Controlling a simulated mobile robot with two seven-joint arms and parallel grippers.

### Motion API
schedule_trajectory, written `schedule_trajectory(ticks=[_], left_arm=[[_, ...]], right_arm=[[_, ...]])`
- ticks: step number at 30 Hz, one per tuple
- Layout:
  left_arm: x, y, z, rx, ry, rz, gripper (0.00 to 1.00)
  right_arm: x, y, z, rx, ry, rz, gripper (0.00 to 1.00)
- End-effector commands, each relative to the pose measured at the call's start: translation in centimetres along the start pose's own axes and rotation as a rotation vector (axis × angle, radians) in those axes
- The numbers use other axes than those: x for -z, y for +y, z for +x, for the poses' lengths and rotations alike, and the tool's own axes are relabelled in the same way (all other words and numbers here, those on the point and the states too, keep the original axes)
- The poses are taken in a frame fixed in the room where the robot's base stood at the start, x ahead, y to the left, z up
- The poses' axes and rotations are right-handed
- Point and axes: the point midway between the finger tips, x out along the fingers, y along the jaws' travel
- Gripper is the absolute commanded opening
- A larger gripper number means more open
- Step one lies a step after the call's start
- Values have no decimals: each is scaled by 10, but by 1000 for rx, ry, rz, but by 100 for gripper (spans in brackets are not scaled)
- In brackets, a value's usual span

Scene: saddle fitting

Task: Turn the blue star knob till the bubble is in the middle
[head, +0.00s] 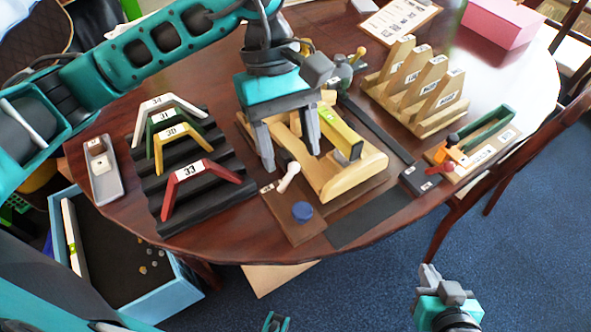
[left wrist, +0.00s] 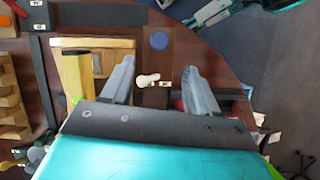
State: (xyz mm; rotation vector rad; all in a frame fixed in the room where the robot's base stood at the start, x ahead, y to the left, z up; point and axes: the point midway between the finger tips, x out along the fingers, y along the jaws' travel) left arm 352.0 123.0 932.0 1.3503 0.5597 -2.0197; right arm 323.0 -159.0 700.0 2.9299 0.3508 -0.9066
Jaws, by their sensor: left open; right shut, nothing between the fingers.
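The blue star knob (head: 302,211) sits on a brown board at the table's front edge. It also shows in the left wrist view (left wrist: 159,40), beyond my fingertips. A yellow bar with a dark end (head: 342,132), which looks like a level, lies on the pale wooden frame (head: 350,179) behind the knob. It has a small green patch, but I cannot make out a bubble. My left gripper (head: 290,160) is open and empty, pointing down above the board and frame, behind the knob. My right gripper (head: 430,278) is shut and empty, off the table's front edge.
A white lever (head: 288,178) stands close behind the knob, near my left fingers. Colored arches on a black stepped rack (head: 215,192) stand to the left. A slotted wooden rack (head: 420,90) and an orange-and-green tool (head: 470,140) are to the right. A dark strip (head: 368,218) lies right of the knob.

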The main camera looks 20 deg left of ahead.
Motion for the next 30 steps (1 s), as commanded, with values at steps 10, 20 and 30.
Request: schedule_trajectory(ticks=[10,20,30], left_arm=[[0,0,-23,0,0,-1,60],[0,0,-23,0,0,0,60],[0,0,-23,0,0,0,60]], right_arm=[[0,1,0,-2,0,-2,0],[-1,3,0,-2,-1,-12,0],[0,3,0,-2,1,-13,0]])
